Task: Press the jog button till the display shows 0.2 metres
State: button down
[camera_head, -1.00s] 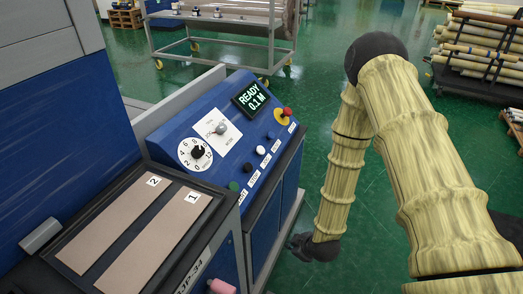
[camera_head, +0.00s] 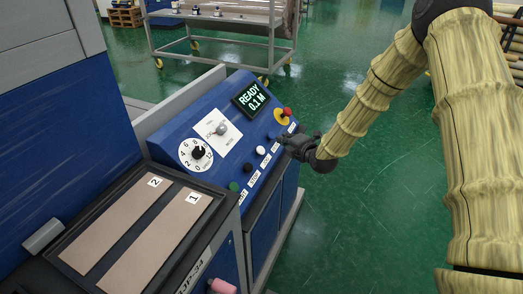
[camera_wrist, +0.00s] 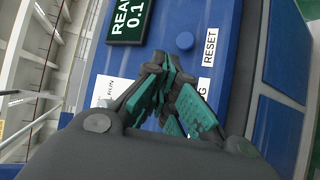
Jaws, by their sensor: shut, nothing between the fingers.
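The display (camera_head: 253,98) on the blue console reads READY 0.1 M; part of it shows in the wrist view (camera_wrist: 128,18). The white button (camera_head: 261,150) beside the JOG label is in the button row, between a black button and a blue one. My gripper (camera_head: 283,141) is shut and empty, near the right end of that row. In the wrist view my gripper (camera_wrist: 163,70) is over the panel, below the blue button (camera_wrist: 185,41) marked RESET. It hides the white button and most of the JOG label there. I cannot tell whether it touches anything.
A red emergency knob (camera_head: 287,112) on yellow is at the panel's far right. A selector lever (camera_head: 221,129) and numbered dial (camera_head: 197,152) are left of the buttons. The black button (camera_head: 246,168) and green button (camera_head: 234,186) are nearer. Green floor right of the console is clear.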

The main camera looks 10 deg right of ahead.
aim_at(261, 151)
jog(key=shift+w+d+r, duration=0.1)
jog(key=shift+w+r, duration=0.3)
jog(key=shift+r, duration=0.15)
jog(key=shift+f, duration=0.1)
jog(key=shift+w+a+f+b, duration=0.5)
jog(key=shift+a+f+b, duration=0.3)
jog(key=shift+f, duration=0.3)
jog(key=shift+w+a+f+b, duration=0.55)
jog(key=shift+a+f+b, duration=0.15)
jog(key=shift+f, duration=0.4)
jog(key=shift+w+a+f+b, duration=0.5)
jog(key=shift+a+f+b, duration=0.3)
jog(key=shift+f, duration=0.3)
jog(key=shift+a+f, duration=0.1)
jog(key=shift+w+a+f, duration=0.15)
jog(key=shift+a+f, duration=0.05)
